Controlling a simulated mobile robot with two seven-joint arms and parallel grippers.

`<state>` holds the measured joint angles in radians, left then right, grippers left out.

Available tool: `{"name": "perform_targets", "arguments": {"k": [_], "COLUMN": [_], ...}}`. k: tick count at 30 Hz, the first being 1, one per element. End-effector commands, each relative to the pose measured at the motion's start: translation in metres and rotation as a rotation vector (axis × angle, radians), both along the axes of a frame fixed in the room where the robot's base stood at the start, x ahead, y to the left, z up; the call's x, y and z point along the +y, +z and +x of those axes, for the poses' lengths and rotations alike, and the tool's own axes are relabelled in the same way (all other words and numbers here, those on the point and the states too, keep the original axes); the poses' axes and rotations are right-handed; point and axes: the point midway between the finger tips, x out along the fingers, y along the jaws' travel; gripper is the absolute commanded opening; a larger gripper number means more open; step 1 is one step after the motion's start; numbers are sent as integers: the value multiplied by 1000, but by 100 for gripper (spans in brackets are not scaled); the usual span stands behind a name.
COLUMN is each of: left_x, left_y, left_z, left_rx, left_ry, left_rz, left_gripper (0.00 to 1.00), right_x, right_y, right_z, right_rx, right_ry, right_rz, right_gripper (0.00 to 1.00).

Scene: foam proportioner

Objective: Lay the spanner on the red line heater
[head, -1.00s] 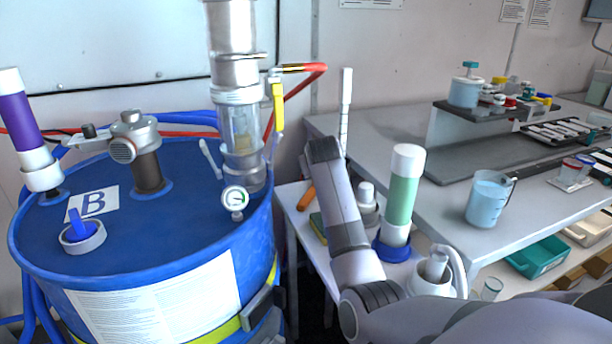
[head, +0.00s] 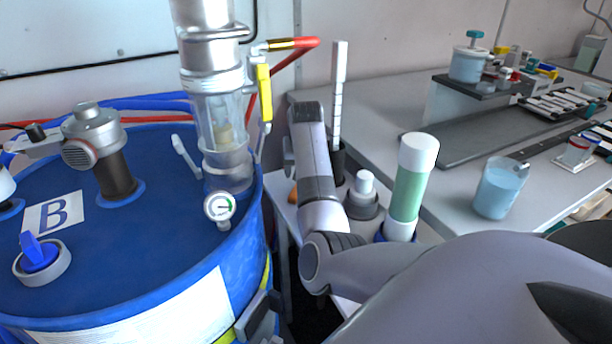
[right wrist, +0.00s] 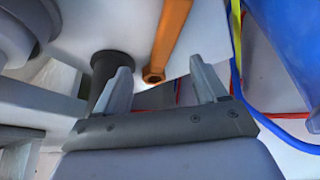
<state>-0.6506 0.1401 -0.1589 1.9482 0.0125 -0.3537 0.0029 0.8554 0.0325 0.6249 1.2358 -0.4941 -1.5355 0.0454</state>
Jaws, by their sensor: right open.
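The orange spanner (right wrist: 168,42) shows in the right wrist view, its ring end between and just beyond my fingertips. My right gripper (right wrist: 163,82) is open, and its fingers straddle the spanner's end without closing on it. In the head view only a small orange bit (head: 292,193), apparently the spanner, shows beside my forearm on the low white table (head: 285,215). My right arm hides the rest, and my right gripper is hidden there too. A red hose (head: 290,60) runs behind the drum, but I cannot identify the red line heater. My left gripper is out of view.
The blue drum (head: 150,250) with its pump fittings stands close on the left. A green cylinder (head: 408,190), a white-capped pot (head: 364,200) and a dark holder with a white stick (head: 339,95) crowd beside my arm. The grey bench (head: 460,215) lies right.

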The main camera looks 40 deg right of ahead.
Motion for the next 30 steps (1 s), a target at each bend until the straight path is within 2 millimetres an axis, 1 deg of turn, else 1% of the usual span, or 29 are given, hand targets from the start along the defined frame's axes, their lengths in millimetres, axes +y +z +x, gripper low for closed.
{"name": "perform_targets", "arguments": {"k": [1,4,9,13,30], "left_x": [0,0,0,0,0], "left_y": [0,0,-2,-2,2], "left_z": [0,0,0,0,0], "left_rx": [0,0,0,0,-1], "left_ry": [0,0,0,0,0], "left_rz": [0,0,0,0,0], "left_gripper": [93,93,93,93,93], "right_x": [-1,-3,-8,-9,-9], "right_y": [-8,-21,-36,-40,-41], "right_z": [2,7,12,13,13], "right_rx": [3,3,1,0,-1], "right_ry": [1,1,0,0,1], "right_rz": [1,1,0,-1,-1], "right_gripper": [71,71,71,71,71]}}
